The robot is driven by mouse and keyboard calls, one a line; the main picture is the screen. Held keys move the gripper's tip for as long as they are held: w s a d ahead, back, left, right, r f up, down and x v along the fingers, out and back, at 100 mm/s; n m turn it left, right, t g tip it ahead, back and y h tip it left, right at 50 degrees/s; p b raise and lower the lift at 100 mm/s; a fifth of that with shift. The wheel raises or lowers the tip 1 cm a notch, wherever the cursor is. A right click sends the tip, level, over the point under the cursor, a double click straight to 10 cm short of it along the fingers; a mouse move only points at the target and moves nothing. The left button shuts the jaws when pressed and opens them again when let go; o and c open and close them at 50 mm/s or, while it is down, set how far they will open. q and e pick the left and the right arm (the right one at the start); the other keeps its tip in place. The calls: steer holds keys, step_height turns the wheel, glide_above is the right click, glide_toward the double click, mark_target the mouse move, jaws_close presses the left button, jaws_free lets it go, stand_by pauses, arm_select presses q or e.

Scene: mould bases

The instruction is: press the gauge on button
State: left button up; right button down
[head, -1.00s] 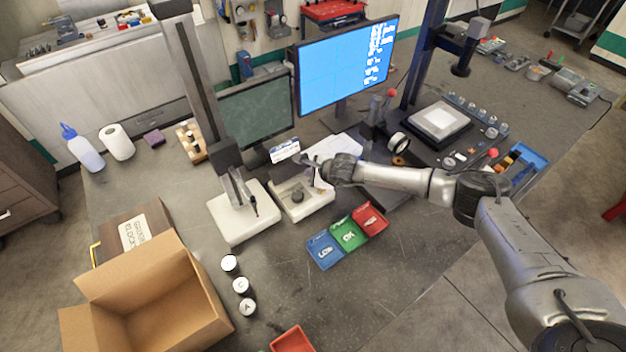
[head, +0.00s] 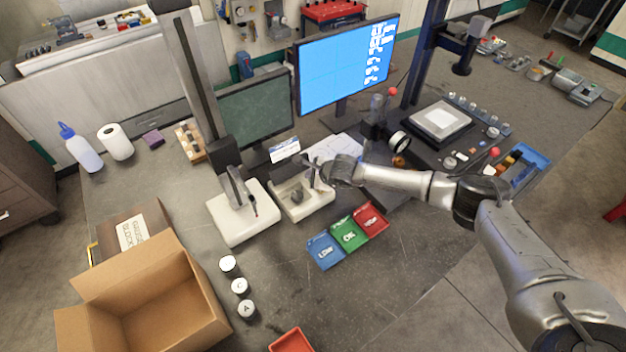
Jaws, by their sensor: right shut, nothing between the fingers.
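A gauge stand with a white base (head: 243,222) and an upright probe (head: 252,203) stands left of centre. To its right is a second white base (head: 318,208) with a recess and a small dark round part (head: 297,196). My right gripper (head: 306,161) is shut and empty, above the back of this second base and beside a small white-and-blue label (head: 285,150). The on button is too small to make out, and I cannot tell whether the gripper touches anything. My left gripper is not in view.
Blue (head: 325,251), green (head: 348,235) and red (head: 371,218) trays lie in front of the bases. An open cardboard box (head: 150,300) stands at front left beside several white-topped cylinders (head: 239,286). A lit monitor (head: 340,65) stands behind. The bench front right of the trays is clear.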

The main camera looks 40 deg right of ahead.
steer(key=shift+f, duration=0.15)
steer(key=shift+r, duration=0.65)
steer(key=shift+r+p, duration=1.1)
steer(key=shift+r, duration=0.55)
step_height(320, 180, up, 3)
steer(key=shift+f+p, duration=0.15)
steer(key=shift+p, duration=0.4)
